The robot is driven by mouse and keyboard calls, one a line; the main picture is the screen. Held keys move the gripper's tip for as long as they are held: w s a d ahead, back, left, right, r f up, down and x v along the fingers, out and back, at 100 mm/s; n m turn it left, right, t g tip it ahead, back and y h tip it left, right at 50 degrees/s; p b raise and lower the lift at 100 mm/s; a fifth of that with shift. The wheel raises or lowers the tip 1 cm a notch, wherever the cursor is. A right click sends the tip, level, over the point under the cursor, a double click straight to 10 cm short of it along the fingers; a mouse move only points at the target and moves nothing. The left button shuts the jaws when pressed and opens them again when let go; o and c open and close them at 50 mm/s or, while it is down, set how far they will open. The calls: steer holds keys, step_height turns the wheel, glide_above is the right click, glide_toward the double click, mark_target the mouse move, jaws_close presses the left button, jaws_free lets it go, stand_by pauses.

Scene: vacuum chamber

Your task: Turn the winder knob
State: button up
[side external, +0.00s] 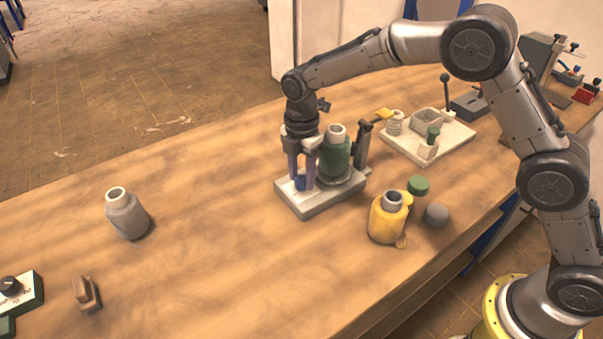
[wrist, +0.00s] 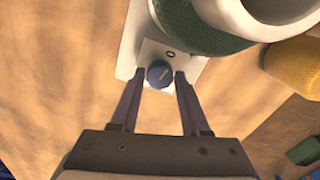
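A small round blue knob (wrist: 159,73) with a pale pointer line sits on the light grey base plate (side external: 322,202), close to a printed "0". It shows low between my fingers in the side view (side external: 300,184). My gripper (side external: 301,182) points down over this end of the plate. In the wrist view my two fingertips (wrist: 160,76) stand on either side of the knob, with a narrow gap on each side. The gripper looks open and not clamped on it. A green bottle-like canister (side external: 335,155) with a pale neck stands on the same plate right beside my fingers.
A dark upright post (side external: 362,145) rises at the plate's far end. A yellow bottle (side external: 387,218), green cap (side external: 418,186) and grey ball (side external: 436,215) lie to the right. A pale fixture board (side external: 440,150) is behind. A grey bottle (side external: 127,214) stands left, with clear table between.

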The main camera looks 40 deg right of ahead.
jaws_close()
